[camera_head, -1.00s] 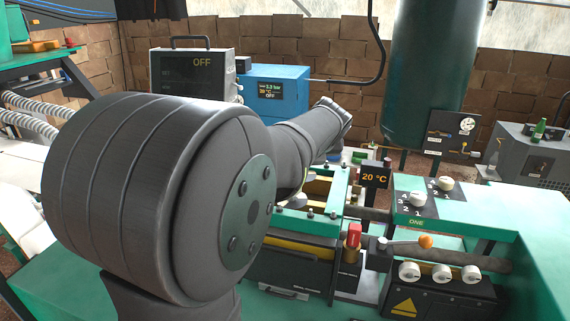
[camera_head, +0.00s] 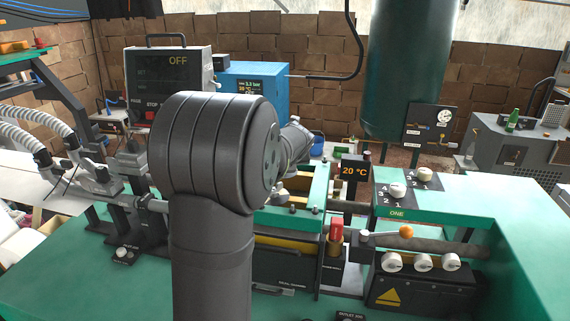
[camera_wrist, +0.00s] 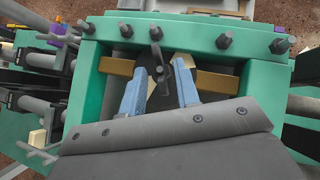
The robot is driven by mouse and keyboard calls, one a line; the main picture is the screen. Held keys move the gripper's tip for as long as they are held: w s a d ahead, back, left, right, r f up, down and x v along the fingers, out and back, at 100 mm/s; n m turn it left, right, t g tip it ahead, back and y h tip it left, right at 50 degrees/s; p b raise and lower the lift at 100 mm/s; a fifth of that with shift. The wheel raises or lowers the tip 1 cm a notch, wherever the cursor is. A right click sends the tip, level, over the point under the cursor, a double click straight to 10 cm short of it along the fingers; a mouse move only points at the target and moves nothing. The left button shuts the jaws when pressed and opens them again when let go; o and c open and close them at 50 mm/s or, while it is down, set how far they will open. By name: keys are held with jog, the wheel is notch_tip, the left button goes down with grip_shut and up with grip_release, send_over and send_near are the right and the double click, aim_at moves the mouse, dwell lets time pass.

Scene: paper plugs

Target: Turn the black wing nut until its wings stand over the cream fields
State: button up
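In the wrist view, the black wing nut (camera_wrist: 157,55) sits over a dark round plate inside a green frame (camera_wrist: 82,88). Its wings run nearly up and down in the picture, slightly tilted. A cream field (camera_wrist: 188,61) shows at the plate's upper right, and another cream patch (camera_wrist: 151,84) shows at the lower left beside a finger. The wings appear to lie on the dark part between them. My gripper (camera_wrist: 160,68) has two blue fingers, apart, one on each side of the nut's lower part. I see no contact. In the head view my arm hides the nut.
Several dark bolts (camera_wrist: 224,41) stand up along the frame's far edge. A brass-coloured bar (camera_wrist: 219,80) crosses inside the frame. In the head view, a red-capped part (camera_head: 336,230) and an orange-knobbed lever (camera_head: 406,231) stand right of the frame (camera_head: 318,187).

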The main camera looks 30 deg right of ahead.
grip_shut()
jog(key=shift+d+n+y, duration=0.1)
jog(key=shift+n+y, duration=0.2)
jog(key=n+y, duration=0.1)
jog(key=n, duration=0.1)
jog(key=n+y, duration=0.2)
jog(key=d+n+y, duration=0.1)
jog(key=n, duration=0.1)
jog(key=shift+s+f+t+y, duration=0.1)
jog(key=shift+t+y, duration=0.2)
jog(key=shift+y, duration=0.1)
jog(key=n+y, duration=0.1)
jog(key=n, duration=0.1)
jog(key=n+g+y, duration=0.1)
jog(key=n+y, duration=0.1)
jog(key=n, duration=0.1)
jog(key=shift+w+d+n+g+y, duration=0.2)
jog(key=shift+d+n+g+y, duration=0.1)
jog(key=shift+d+g+y, duration=0.1)
jog(key=n+g+y, duration=0.1)
jog(key=n, duration=0.1)
jog(key=n+g, duration=0.1)
jog(key=n+g+y, duration=0.1)
jog(key=n, duration=0.1)
jog(key=shift+w+d+n+y, duration=0.2)
jog(key=shift+w+n+y, duration=0.1)
jog(key=shift+w, duration=0.05)
jog(key=shift+g, duration=0.3)
